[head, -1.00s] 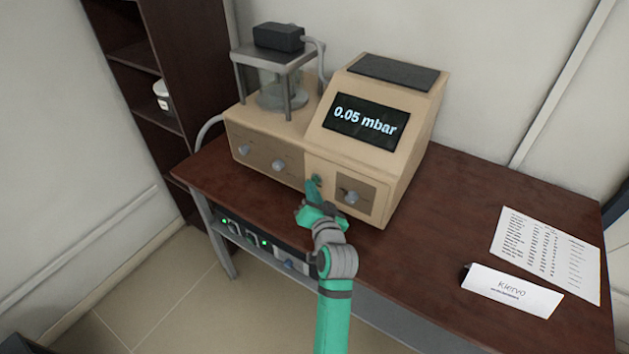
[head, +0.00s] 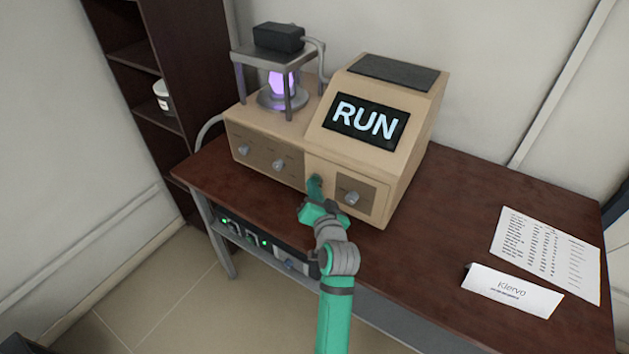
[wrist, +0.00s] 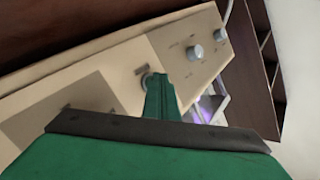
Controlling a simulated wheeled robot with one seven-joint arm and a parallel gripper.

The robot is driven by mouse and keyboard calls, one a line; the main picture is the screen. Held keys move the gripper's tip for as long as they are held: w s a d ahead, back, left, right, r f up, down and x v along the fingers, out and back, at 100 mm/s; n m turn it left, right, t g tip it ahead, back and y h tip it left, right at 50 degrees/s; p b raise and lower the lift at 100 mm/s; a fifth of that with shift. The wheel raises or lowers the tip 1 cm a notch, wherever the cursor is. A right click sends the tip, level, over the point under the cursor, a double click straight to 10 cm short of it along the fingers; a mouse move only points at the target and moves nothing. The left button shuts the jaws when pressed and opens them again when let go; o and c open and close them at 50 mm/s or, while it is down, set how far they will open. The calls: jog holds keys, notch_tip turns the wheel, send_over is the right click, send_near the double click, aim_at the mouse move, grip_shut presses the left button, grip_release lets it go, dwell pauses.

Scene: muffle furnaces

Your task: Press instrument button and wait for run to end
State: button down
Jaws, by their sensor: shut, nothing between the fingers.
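The beige instrument (head: 318,150) stands on the dark red-brown table. Its screen (head: 365,121) reads "RUN". Inside the glass chamber (head: 283,82) at its left a purple glow shows, and the glow is also in the wrist view (wrist: 208,108). My gripper (head: 314,186) is shut and empty, with its tip at the instrument's front face, over the button between the left knobs and the right knob. In the wrist view the shut fingertips (wrist: 157,80) meet the round button (wrist: 147,76), mostly hidden behind them. I cannot tell how far the button is pressed in.
Knobs flank my fingertips: a right knob (head: 352,198) and two left ones (head: 278,165). A printed sheet (head: 548,250) and a name card (head: 512,289) lie at the table's right. A dark shelf (head: 150,90) stands at left.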

jog(key=shift+s+a, duration=0.45)
jog(key=shift+s, duration=0.25)
jog(key=shift+s+a, duration=0.1)
jog(key=shift+s+a, duration=0.75)
jog(key=shift+s, duration=0.25)
jog(key=shift+s+a, duration=0.7)
jog(key=shift+s, duration=0.25)
